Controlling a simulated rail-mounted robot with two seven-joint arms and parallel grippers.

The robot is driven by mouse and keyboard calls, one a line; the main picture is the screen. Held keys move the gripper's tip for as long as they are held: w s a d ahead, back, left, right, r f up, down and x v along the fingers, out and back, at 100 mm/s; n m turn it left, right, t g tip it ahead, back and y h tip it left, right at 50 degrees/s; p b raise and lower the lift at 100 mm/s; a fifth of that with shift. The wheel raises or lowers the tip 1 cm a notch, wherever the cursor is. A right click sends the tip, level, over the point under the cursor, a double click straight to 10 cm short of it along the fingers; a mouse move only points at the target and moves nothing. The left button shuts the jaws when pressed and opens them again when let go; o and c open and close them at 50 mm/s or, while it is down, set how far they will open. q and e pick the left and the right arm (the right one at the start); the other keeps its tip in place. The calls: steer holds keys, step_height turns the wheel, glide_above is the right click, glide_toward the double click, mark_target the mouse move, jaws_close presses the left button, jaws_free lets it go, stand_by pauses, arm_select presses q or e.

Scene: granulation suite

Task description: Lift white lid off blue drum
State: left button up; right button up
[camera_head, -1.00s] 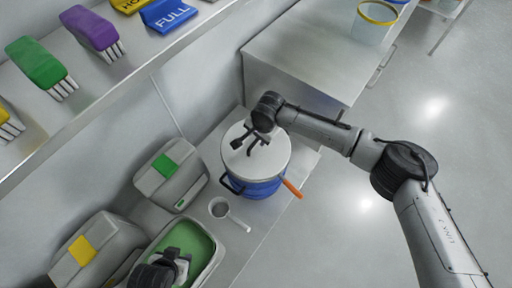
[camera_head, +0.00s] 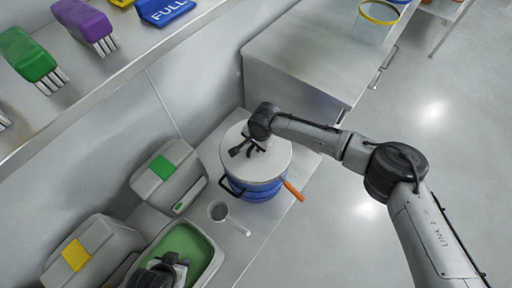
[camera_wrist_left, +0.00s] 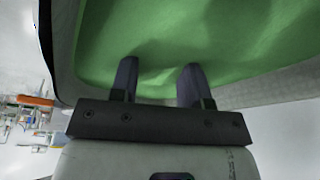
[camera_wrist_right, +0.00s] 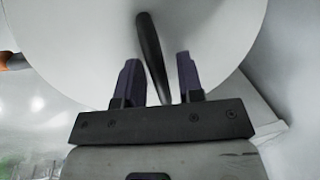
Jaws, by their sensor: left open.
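The white lid (camera_head: 273,162) sits on the blue drum (camera_head: 262,189), on the steel bench. The round lid also fills much of the right wrist view (camera_wrist_right: 80,50). My right gripper (camera_head: 243,148) is over the lid. In the right wrist view (camera_wrist_right: 158,80) its fingers are open, with the lid's dark bar handle (camera_wrist_right: 151,50) between them. There is a gap on each side of the handle; whether the fingers touch the lid is unclear. My left gripper (camera_wrist_left: 160,75) is open and empty over the green-filled tray (camera_head: 218,258).
An orange handle (camera_head: 293,190) sticks out at the drum's right. A metal scoop (camera_head: 219,211) lies in front of it. A grey bin with a green label (camera_head: 165,180) stands to the left, and another with a yellow label (camera_head: 90,248). A shelf with brushes (camera_head: 30,60) overhangs at upper left.

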jaws_close()
stand_by(0.3)
